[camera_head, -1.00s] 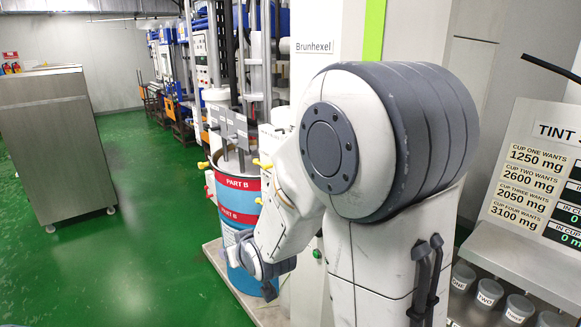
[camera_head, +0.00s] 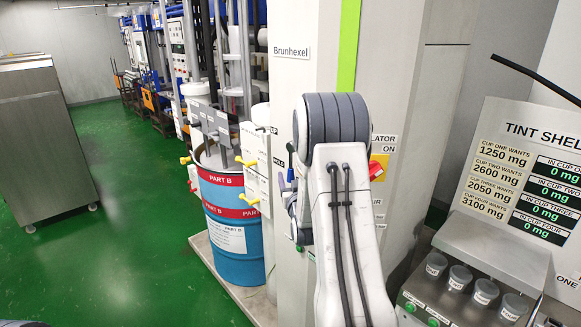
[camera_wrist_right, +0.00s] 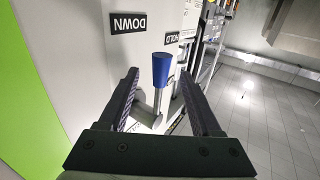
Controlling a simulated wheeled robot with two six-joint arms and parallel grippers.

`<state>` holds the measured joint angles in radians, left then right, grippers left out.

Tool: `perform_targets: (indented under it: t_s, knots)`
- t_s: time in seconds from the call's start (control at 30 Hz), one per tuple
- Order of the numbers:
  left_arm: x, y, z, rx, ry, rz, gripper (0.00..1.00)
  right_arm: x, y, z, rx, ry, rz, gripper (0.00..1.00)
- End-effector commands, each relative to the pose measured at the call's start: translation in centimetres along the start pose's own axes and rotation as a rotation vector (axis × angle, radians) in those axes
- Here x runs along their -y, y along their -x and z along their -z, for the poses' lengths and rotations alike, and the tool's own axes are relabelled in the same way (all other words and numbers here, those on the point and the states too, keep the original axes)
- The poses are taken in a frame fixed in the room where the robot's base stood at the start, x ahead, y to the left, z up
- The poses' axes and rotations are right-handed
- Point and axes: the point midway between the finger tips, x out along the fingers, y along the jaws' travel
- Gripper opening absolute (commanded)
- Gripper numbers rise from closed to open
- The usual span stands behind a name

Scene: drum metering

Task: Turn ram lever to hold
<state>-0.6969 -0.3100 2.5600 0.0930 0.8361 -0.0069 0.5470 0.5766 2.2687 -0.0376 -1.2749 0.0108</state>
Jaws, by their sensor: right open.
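The ram lever (camera_wrist_right: 161,70) has a blue grip on a metal stalk and stands out from a pale panel in the right wrist view. Its blue grip also shows in the head view, left of my right arm. My right gripper (camera_wrist_right: 158,76) is open, with one finger on each side of the lever; I cannot tell whether either touches it. The HOLD label (camera_wrist_right: 173,38) is just beyond the grip, and the DOWN label (camera_wrist_right: 128,23) is to its left. In the head view my right arm hides most of this gripper. My left gripper is not in view.
A blue and red PART B drum (camera_head: 233,238) stands on a pallet left of the white machine column (camera_head: 303,85). Yellow-handled valves (camera_head: 246,161) stick out near it. The tint shelf (camera_head: 500,255) with several cups is at right.

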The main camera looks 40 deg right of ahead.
Motion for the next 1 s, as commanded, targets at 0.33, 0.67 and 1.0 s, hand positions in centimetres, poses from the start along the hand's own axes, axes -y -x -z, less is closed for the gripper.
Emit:
perform_targets:
  t_s: [0.33, 0.67, 1.0]
  knots:
    - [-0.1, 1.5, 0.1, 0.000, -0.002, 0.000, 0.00, 0.0, -2.6, 0.0, 0.001, 0.000, 0.000, 0.66]
    - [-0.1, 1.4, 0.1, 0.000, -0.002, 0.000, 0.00, 0.0, -2.6, 0.0, 0.000, 0.000, 0.000, 0.16]
    - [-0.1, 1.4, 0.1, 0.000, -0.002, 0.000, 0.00, 0.0, -2.6, 0.0, 0.000, 0.000, 0.000, 0.00]
